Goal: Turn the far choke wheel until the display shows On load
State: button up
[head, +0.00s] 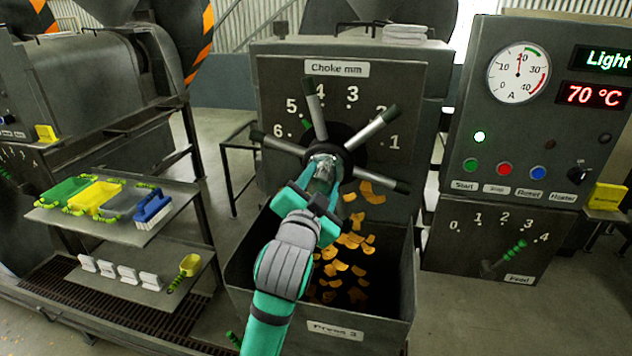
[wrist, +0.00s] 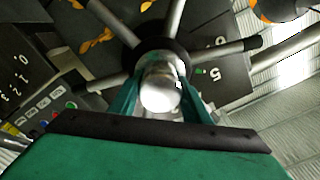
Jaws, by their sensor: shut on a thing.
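The choke wheel (head: 378,127) has grey spokes with black tips, on a dark panel labelled "Choke mm" above the bin marked "Press 3". My gripper (head: 323,180) is shut on the wheel's round metal hub at the centre. In the wrist view the fingers of my gripper (wrist: 160,92) sit on either side of the shiny hub (wrist: 161,97), with spokes spreading around it. The dial numbers 1, 3, 4, 5 and 6 show; 2 is partly covered by a spoke. The upper display (head: 607,58) reads "Light", cut off at the picture's edge.
A lower display (head: 594,95) reads 70 °C. The ammeter (head: 519,72) needle points near 20. Orange flakes (head: 350,240) fall into the bin (head: 262,290) below the wheel. A side shelf (head: 170,215) at left holds trays and a blue brush (head: 153,207).

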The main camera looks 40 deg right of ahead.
jog(key=o, duration=1.5)
jog(key=v, duration=1)
jog(key=shift+s+a, duration=0.3)
